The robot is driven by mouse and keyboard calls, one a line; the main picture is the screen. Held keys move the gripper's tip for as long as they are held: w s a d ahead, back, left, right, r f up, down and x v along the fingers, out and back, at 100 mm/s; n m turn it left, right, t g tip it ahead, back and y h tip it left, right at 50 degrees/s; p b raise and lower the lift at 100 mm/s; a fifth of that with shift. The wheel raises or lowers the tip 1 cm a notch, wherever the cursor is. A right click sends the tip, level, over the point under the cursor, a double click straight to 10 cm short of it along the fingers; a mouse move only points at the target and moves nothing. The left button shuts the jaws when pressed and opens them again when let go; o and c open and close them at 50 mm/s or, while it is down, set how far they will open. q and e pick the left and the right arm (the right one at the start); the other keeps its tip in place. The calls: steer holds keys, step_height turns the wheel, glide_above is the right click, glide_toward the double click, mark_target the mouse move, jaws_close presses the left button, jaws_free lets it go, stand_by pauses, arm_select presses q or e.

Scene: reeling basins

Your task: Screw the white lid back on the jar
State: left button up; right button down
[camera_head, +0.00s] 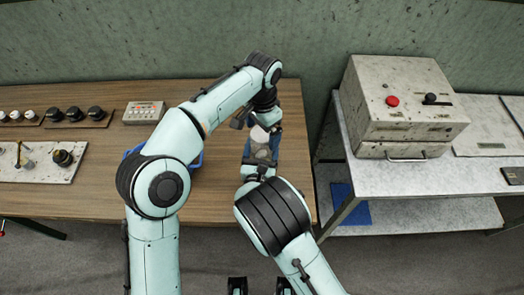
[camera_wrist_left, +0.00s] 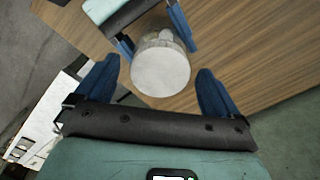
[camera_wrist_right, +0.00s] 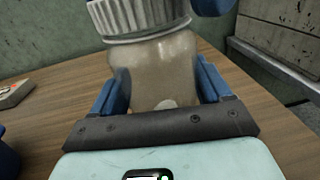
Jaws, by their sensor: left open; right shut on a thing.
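The jar (camera_wrist_right: 160,75) is see-through with a pale, cloudy look; my right gripper (camera_head: 262,160) is shut around its body above the table. The white ribbed lid (camera_wrist_right: 138,14) sits on the jar's mouth; I cannot tell how tightly it is screwed. It shows as a pale round disc in the left wrist view (camera_wrist_left: 160,72) and at the jar's top in the head view (camera_head: 259,134). My left gripper (camera_wrist_left: 157,88) is open over the lid, with the lid between and beyond its two blue fingers, apparently not touching. A left finger shows at the right wrist view's top edge.
A blue tray (camera_head: 197,161) lies on the wooden table (camera_head: 100,180), partly behind my left arm. Several black and white knobs, a small button box (camera_head: 144,112) and a panel (camera_head: 40,161) stand at left. A metal bench (camera_head: 420,182) with a control box (camera_head: 405,100) stands right.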

arm_select(q)
step_height(320, 180, up, 12)
stand_by(0.6)
arm_select(e)
jaws_free()
steer(key=s, duration=0.4)
steer(key=s+a+b, duration=0.1)
steer(key=s, duration=0.4)
steer(key=s+b, duration=0.1)
steer(key=s, duration=0.3)
steer(key=shift+s+a, duration=0.2)
steer(key=shift+a, duration=0.2)
arm_select(q)
steer(key=f, duration=0.2)
steer(key=shift+s+f, duration=0.25)
steer(key=shift+f, duration=0.15)
arm_select(e)
steer(key=shift+w+d, duration=0.1)
